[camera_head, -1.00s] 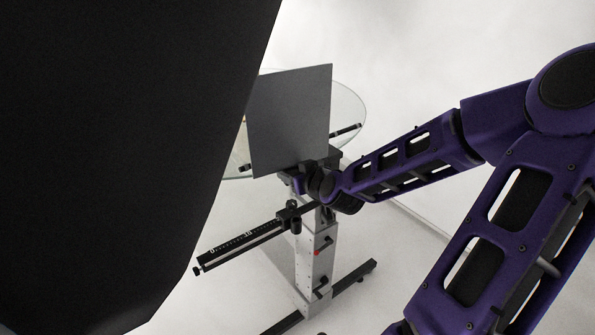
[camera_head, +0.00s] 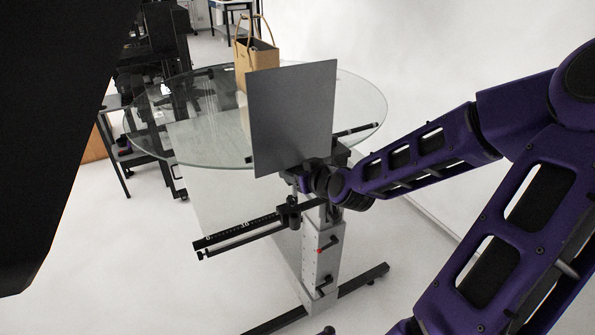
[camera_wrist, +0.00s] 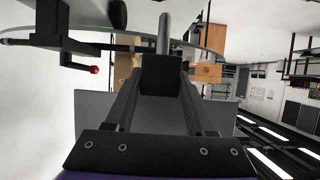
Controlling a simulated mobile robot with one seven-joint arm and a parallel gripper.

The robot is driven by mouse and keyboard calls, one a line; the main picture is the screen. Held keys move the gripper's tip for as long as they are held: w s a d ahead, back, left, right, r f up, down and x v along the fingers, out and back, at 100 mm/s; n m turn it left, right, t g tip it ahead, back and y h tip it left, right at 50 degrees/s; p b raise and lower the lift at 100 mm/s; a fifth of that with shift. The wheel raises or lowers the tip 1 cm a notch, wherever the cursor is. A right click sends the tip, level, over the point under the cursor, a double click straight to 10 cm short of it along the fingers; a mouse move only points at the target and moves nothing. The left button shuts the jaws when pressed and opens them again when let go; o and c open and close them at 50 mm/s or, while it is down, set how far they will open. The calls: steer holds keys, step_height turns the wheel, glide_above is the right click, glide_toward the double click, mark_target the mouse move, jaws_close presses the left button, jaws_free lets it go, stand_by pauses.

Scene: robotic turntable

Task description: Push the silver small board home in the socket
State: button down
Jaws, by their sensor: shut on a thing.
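The silver small board (camera_head: 293,118) is a flat grey square plate. It stands nearly upright in front of the round glass turntable in the head view, tilted slightly in the picture. My gripper (camera_head: 312,178) is at the board's lower edge and is shut on it. In the wrist view the fingers (camera_wrist: 162,75) reach forward and the board (camera_wrist: 93,106) shows on both sides of them. I cannot make out the socket, or whether the board touches it; the gripper and board cover that spot.
The glass turntable top (camera_head: 205,145) lies behind the board, with a paper bag (camera_head: 256,60) on it. A ruled black rail (camera_head: 240,232) juts left from the grey stand (camera_head: 322,255). A large dark panel (camera_head: 50,130) blocks the left side. Floor at lower left is clear.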

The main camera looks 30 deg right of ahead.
stand_by(0.4)
steer(key=b, duration=0.5)
glide_above(290, 202)
steer(key=s, duration=0.3)
steer(key=shift+s+f, duration=0.2)
steer(key=shift+f, duration=2.7)
steer(key=shift+f+b, duration=1.15)
steer(key=shift+f, duration=1.35)
steer(key=shift+c, duration=0.9)
jaws_free()
steer(key=shift+r, duration=0.1)
steer(key=shift+s, duration=0.1)
